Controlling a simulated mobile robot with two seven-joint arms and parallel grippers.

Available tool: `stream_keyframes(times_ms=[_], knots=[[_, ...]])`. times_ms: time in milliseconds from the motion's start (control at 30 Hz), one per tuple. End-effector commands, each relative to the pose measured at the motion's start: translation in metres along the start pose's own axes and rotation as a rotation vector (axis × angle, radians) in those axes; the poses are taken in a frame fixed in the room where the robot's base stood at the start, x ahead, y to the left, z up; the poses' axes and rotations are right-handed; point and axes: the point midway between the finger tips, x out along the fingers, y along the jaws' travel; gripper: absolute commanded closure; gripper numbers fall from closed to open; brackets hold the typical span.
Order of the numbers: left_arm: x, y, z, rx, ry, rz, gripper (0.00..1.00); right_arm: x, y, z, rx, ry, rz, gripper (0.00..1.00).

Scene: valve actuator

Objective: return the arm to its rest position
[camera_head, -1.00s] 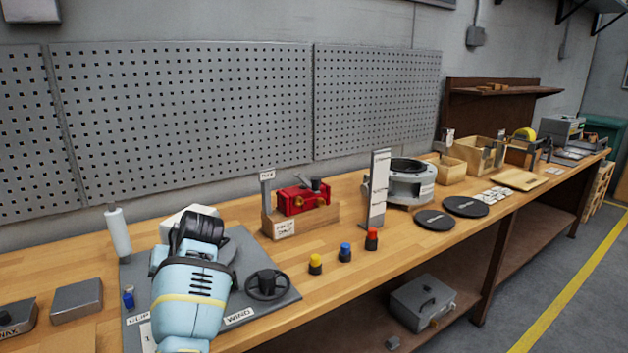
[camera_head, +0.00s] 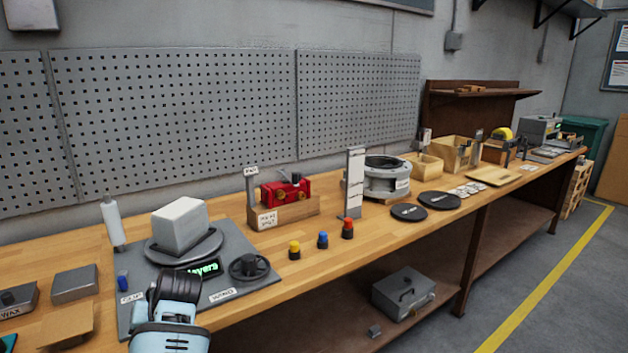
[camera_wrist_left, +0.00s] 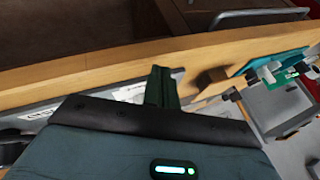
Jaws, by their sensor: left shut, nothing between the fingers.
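My left arm (camera_head: 170,318), light blue with a black wrist, shows at the bottom of the head view, over the front edge of the grey base plate. Its fingers are hidden there. In the left wrist view my left gripper (camera_wrist_left: 162,88) has its dark fingers together, with nothing between them. Beyond them is the bench's wooden edge (camera_wrist_left: 110,70). My right gripper is in neither view.
Near the arm, a pale block (camera_head: 180,226) sits on a round grey turntable, with a green-lit display (camera_head: 203,270) and a black handwheel (camera_head: 249,267) beside it. A red valve actuator (camera_head: 286,191) sits on a wooden block. Free floor (camera_head: 505,295) lies right of the bench.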

Motion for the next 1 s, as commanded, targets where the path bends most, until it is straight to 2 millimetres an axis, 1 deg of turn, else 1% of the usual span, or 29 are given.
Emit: stream_keyframes(times_ms=[33,167,200,267,300,333,367,400,467,500,567,600,633,700,767,800,867,900,1000], knots=[[0.013,0.000,0.017,0.010,-0.009,0.002,1.00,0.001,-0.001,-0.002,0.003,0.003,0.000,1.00],[0.042,-0.001,0.064,0.042,-0.023,0.023,1.00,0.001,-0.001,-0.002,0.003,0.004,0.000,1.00],[0.050,-0.002,0.080,0.055,-0.027,0.031,1.00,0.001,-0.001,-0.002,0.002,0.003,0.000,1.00],[0.060,-0.003,0.104,0.074,-0.032,0.045,1.00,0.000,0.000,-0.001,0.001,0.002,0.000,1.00],[0.067,-0.004,0.120,0.089,-0.036,0.055,1.00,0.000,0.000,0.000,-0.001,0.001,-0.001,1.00],[0.070,-0.005,0.133,0.101,-0.038,0.062,1.00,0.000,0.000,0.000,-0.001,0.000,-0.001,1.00],[0.074,-0.006,0.145,0.112,-0.040,0.071,1.00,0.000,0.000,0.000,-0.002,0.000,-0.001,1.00],[0.078,-0.007,0.162,0.129,-0.045,0.084,1.00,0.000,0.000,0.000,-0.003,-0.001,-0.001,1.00],[0.082,-0.008,0.187,0.155,-0.049,0.103,1.00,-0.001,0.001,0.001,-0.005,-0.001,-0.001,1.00],[0.084,-0.010,0.204,0.173,-0.053,0.117,1.00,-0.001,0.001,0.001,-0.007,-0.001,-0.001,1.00],[0.086,-0.012,0.230,0.200,-0.059,0.141,1.00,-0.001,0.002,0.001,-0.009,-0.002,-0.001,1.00],[0.085,-0.013,0.246,0.219,-0.063,0.157,1.00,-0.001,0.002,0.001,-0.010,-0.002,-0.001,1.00],[0.085,-0.014,0.259,0.234,-0.067,0.169,1.00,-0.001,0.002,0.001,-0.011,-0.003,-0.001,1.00],[0.081,-0.017,0.289,0.268,-0.076,0.204,1.00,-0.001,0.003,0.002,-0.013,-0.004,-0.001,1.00],[0.077,-0.019,0.314,0.299,-0.086,0.233,1.00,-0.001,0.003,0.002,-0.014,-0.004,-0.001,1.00],[0.072,-0.021,0.331,0.320,-0.093,0.256,1.00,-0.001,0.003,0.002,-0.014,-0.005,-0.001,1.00],[0.065,-0.024,0.356,0.351,-0.105,0.291,1.00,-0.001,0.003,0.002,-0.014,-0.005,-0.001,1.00],[0.059,-0.026,0.372,0.371,-0.113,0.315,1.00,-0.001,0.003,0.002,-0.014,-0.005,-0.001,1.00],[0.042,-0.030,0.407,0.414,-0.134,0.375,1.00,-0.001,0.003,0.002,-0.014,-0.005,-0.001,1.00]])
